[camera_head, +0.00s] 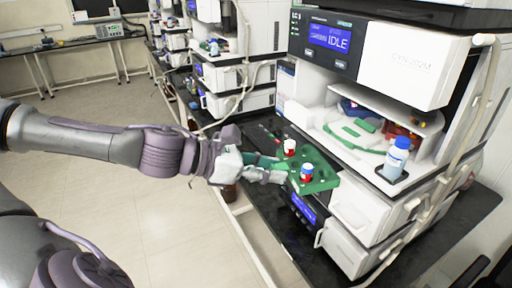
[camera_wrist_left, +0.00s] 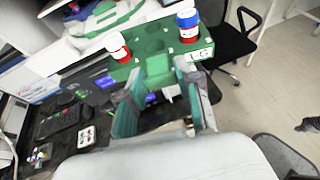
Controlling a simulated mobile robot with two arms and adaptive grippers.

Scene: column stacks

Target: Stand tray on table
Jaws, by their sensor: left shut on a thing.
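A green tray (camera_head: 322,178) carries a white bottle with red (camera_head: 290,148) and a bottle with red and blue (camera_head: 306,174). My left gripper (camera_head: 280,172) is shut on the near left side of the tray. The tray appears roughly level, in front of the instrument stack and over the black table (camera_head: 268,212). I cannot tell whether it touches the table. In the left wrist view the tray (camera_wrist_left: 152,44) lies beyond the fingers (camera_wrist_left: 160,100), with both bottles upright and a white label facing me. My right gripper is not in view.
White drawers (camera_head: 362,210) sit beside the tray. A black chair (camera_wrist_left: 232,40) shows in the left wrist view. Open floor (camera_head: 160,235) lies left of the table.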

